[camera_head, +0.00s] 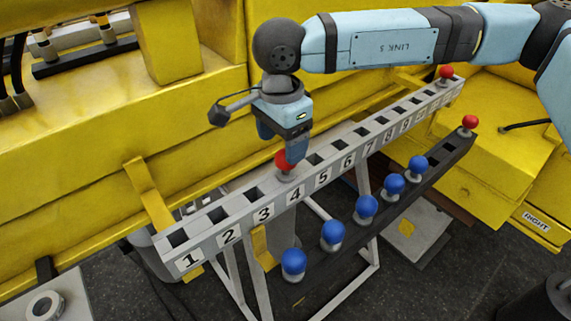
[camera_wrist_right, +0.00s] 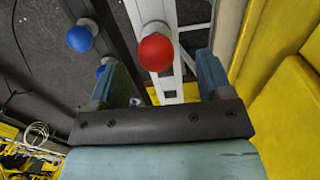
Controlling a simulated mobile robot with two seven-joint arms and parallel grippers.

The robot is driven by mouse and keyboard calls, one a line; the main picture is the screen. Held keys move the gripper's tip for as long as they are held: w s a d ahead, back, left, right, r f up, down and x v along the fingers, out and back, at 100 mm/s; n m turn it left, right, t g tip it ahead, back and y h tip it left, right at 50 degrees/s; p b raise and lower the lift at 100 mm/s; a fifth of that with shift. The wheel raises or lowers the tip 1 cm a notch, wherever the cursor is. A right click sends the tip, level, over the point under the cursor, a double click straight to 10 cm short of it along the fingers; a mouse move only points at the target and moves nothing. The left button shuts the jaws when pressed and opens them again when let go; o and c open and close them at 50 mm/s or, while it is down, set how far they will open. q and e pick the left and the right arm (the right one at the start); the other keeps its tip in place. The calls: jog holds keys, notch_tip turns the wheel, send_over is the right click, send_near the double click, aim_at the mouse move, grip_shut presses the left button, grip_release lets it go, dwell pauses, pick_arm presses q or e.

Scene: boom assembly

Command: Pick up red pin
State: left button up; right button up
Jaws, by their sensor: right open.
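A red pin (camera_head: 284,163) stands upright in the grey numbered rail (camera_head: 208,240), at the slot marked 4. My right gripper (camera_head: 282,146) is open right above this pin, and its finger partly hides the red ball. In the right wrist view the red ball (camera_wrist_right: 155,52) shows ahead, between the lines of the two open fingers (camera_wrist_right: 160,75); I cannot tell whether they touch it. A second red pin (camera_head: 446,72) stands at the rail's far end. A third red pin (camera_head: 469,121) stands at the far end of the dark rail (camera_head: 440,154). My left gripper is not in view.
Several blue pins (camera_head: 366,208) stand along the dark rail, in front of and below the numbered rail. The yellow machine body (camera_head: 90,150) rises close behind the numbered rail. A yellow tab (camera_head: 148,195) stands near slots 1 and 2. The slots beside the near red pin look empty.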

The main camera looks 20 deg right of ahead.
jog(key=shift+f, duration=0.5)
jog(key=f, duration=0.1)
jog(key=f+p, duration=0.1)
jog(key=f, duration=0.2)
jog(key=shift+s+d+f+p, duration=0.2)
jog(key=shift+d+p, duration=0.2)
jog(key=shift+f, duration=0.2)
jog(key=c, duration=1.1)
jog(key=shift+c, duration=0.2)
jog(key=shift+r, duration=0.1)
notch_tip(320, 180, up, 20)
jog(key=b, duration=0.3)
